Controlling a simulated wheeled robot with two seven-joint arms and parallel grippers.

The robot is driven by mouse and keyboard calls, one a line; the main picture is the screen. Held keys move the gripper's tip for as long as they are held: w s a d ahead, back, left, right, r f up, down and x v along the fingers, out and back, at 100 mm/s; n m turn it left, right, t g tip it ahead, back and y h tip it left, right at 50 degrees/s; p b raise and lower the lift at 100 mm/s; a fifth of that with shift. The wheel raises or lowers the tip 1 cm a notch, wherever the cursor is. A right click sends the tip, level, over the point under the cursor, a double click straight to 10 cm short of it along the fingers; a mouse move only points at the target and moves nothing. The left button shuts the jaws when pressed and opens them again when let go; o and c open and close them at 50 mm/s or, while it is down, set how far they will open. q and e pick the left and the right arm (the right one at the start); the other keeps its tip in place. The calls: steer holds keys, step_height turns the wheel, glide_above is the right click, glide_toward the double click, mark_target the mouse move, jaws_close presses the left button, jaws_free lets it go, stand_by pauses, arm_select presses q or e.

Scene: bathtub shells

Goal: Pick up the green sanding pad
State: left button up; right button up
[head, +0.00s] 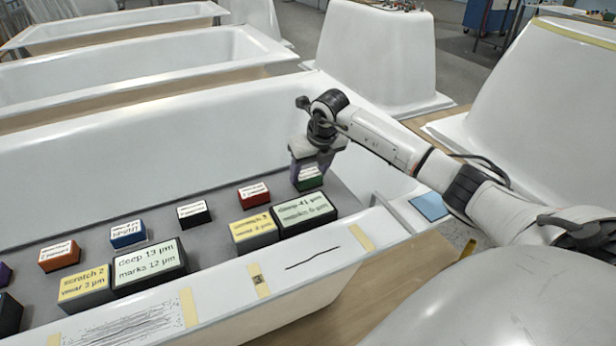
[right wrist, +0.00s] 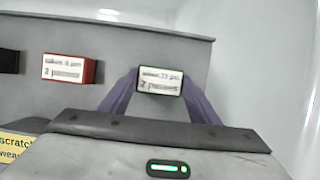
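The green sanding pad (head: 309,184) is a small dark-green block with a white label on top, at the right end of a row of colored pads on the grey surface. My right gripper (head: 308,174) is over it, pointing down. In the right wrist view, the same pad (right wrist: 160,81) sits between the two purple fingers, one on each side, with no clear gap to either. The pad appears level with its row, and I see no lift. Its lower sides are partly hidden. My left gripper is not in view.
A red pad (head: 253,194) sits left of the green one, then a black pad (head: 194,213) and a blue pad (head: 128,234). Label blocks (head: 304,212) stand in front. A white tub wall (head: 200,135) rises behind the row.

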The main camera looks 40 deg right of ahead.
mark_target(309, 175)
steer(key=c, duration=0.3)
steer(key=shift+r, duration=0.1)
steer(key=shift+c, duration=0.2)
step_height(309, 175, up, 10)
